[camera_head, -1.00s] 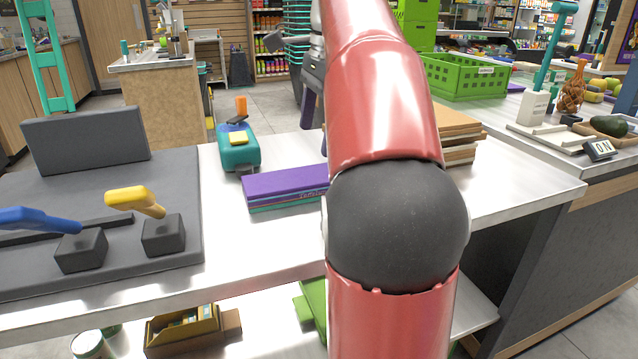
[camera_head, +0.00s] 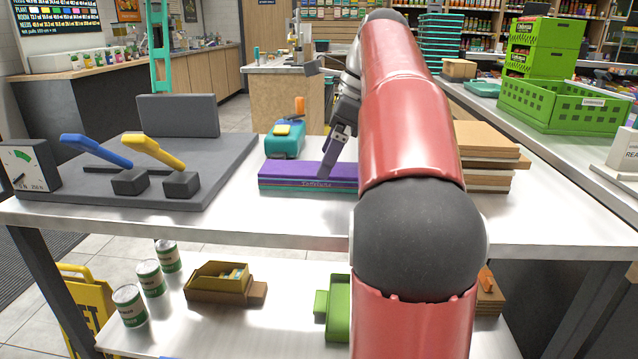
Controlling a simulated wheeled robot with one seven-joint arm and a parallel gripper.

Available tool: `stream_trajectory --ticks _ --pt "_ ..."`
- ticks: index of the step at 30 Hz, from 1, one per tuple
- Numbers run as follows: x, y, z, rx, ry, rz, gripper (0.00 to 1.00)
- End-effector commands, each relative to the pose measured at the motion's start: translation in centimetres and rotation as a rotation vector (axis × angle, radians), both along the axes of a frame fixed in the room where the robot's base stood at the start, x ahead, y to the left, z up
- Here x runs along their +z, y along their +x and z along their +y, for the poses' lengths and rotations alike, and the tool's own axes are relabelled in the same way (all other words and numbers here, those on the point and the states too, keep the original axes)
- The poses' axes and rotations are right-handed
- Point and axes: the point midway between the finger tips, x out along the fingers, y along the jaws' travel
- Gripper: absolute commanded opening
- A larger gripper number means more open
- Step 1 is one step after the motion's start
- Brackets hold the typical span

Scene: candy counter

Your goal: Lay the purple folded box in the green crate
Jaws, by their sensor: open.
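The purple folded box (camera_head: 285,171) lies flat on top of a short stack of folded boxes on the white counter, left of my arm. My gripper (camera_head: 327,172) is open. Its dark finger points down at the right part of the purple box; I cannot tell whether it touches. My red arm hides the right end of the stack. The green crate (camera_head: 562,112) stands on the counter at the right, well apart from my gripper, with an open top and slotted walls.
A teal device (camera_head: 284,146) stands just behind the stack. A grey panel with blue and yellow levers (camera_head: 153,152) is at the left. Brown boards (camera_head: 490,150) are stacked right of my arm. Green crates (camera_head: 540,47) are piled behind the open one.

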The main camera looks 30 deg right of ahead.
Motion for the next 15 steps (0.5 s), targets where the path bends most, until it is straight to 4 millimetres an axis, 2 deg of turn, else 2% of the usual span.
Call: stream_trajectory --ticks 1,6,15 --pt "-1.2 0.3 0.3 0.001 0.002 0.002 0.89" --pt "-3.0 0.8 1.0 0.002 0.0 0.002 0.89" --pt "-3.3 0.9 1.1 0.001 -0.001 0.002 0.89"
